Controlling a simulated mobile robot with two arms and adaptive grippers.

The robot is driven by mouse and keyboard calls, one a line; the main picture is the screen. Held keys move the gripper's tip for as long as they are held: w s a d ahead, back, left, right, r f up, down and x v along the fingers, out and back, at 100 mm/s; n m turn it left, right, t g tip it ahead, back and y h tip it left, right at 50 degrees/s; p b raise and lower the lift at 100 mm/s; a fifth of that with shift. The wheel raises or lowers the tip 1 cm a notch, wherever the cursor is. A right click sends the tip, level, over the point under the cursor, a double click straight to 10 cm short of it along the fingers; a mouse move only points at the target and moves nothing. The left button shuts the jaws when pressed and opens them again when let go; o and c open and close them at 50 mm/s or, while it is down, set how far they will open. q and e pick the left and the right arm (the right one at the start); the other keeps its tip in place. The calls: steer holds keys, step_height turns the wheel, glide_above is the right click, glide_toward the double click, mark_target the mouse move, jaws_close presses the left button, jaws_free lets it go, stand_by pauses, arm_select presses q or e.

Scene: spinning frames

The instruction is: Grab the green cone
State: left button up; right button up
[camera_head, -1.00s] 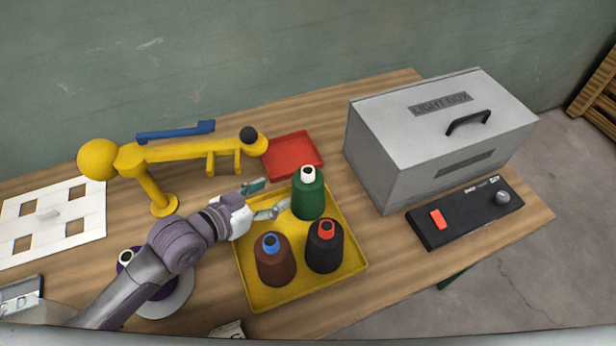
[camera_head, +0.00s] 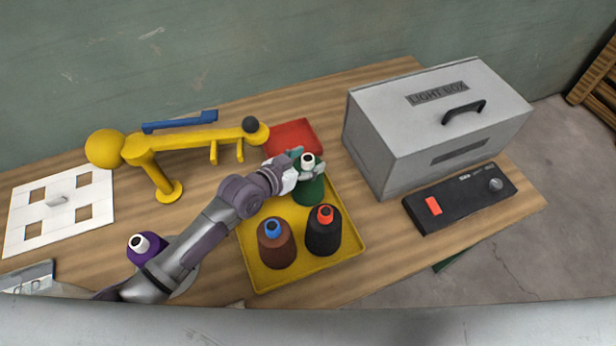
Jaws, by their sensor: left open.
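The green cone (camera_head: 309,190) with a white top stands upright at the back right of the yellow tray (camera_head: 262,282). My left gripper (camera_head: 306,163) is open at the cone's upper part, with its fingers close around the white top. I cannot tell whether the fingers touch it. The gripper hides part of the cone's left side. My right gripper is out of view.
A brown cone (camera_head: 276,246) with a blue top and a black cone (camera_head: 323,235) with a red top stand in the tray's front. A purple cone (camera_head: 146,247) is at left. A yellow arm-like stand (camera_head: 190,144), red tray (camera_head: 290,134) and grey light box (camera_head: 405,137) stand behind.

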arm_select(q)
steer(key=shift+w+d+f, duration=0.15)
steer(key=shift+w+d, duration=0.05)
steer(key=shift+w, duration=0.1)
steer(key=shift+c, duration=0.2)
steer(key=shift+s, duration=0.1)
steer(key=shift+c, duration=1.3)
steer(key=shift+a, duration=0.1)
jaws_close()
